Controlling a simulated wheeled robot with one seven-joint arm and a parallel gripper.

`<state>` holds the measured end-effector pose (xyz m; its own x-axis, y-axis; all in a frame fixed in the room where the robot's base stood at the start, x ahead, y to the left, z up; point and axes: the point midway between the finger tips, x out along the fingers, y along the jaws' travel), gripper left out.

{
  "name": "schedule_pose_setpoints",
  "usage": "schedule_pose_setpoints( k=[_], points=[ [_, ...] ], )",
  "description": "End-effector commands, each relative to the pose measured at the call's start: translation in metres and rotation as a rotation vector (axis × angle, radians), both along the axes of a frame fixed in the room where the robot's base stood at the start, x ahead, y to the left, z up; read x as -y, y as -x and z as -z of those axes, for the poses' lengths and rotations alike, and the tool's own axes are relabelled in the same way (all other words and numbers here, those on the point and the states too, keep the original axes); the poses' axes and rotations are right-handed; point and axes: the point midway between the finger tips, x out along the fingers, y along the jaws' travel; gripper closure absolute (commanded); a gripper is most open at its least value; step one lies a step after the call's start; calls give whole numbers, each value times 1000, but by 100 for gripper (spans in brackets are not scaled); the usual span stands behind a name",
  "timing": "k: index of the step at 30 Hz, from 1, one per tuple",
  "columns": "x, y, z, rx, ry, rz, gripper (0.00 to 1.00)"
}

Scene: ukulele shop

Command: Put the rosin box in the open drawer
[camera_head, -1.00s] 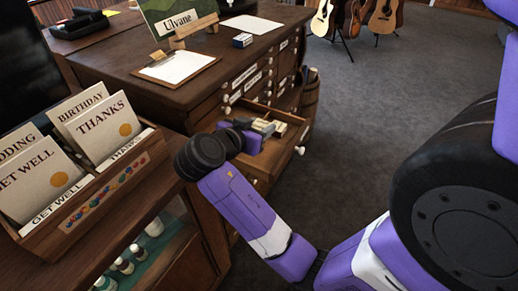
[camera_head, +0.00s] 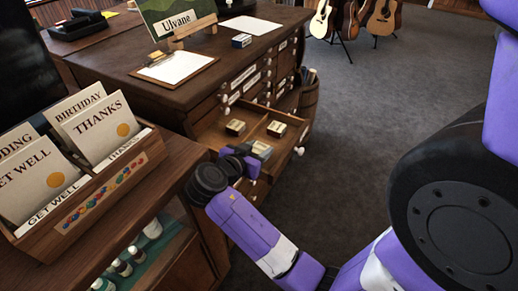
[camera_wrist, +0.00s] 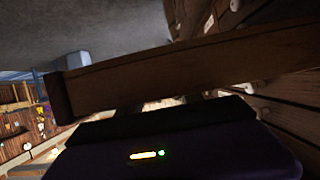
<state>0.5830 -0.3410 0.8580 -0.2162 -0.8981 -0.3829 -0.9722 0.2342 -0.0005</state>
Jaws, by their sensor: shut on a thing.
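The open drawer (camera_head: 292,140) juts from the wooden cabinet in the head view. My gripper (camera_head: 256,152) is at its near side, shut on a small pale box, which I take to be the rosin box (camera_head: 261,148). The fingers and wrist partly hide the box, and I cannot tell whether it touches the drawer. In the wrist view, a wooden board (camera_wrist: 180,68), apparently part of the drawer, crosses in front of my gripper; the held box cannot be made out there.
Two small boxes, one at left (camera_head: 235,127) and one at right (camera_head: 277,128), lie in the drawer on either side of a divider. A card rack (camera_head: 100,185) stands on the near counter. A blue-and-white box (camera_head: 242,40) and a clipboard (camera_head: 175,67) lie on the cabinet top.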

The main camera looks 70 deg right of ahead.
Motion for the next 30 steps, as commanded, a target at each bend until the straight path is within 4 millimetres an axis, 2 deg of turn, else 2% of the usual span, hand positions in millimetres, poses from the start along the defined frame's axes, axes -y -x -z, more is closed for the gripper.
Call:
schedule_pose_setpoints(
  k=[2, 3, 6, 18, 23, 30],
  points=[
    [0, 0, 4, 0, 0, 0, 96],
    [0, 0, 3, 0, 0, -1, 53],
    [0, 0, 2, 0, 0, 0, 35],
    [0, 0, -3, 0, 0, 0, 35],
    [-21, -7, -10, 0, 2, -6, 35],
    [-67, -18, -29, 1, 1, -6, 35]
  ],
)
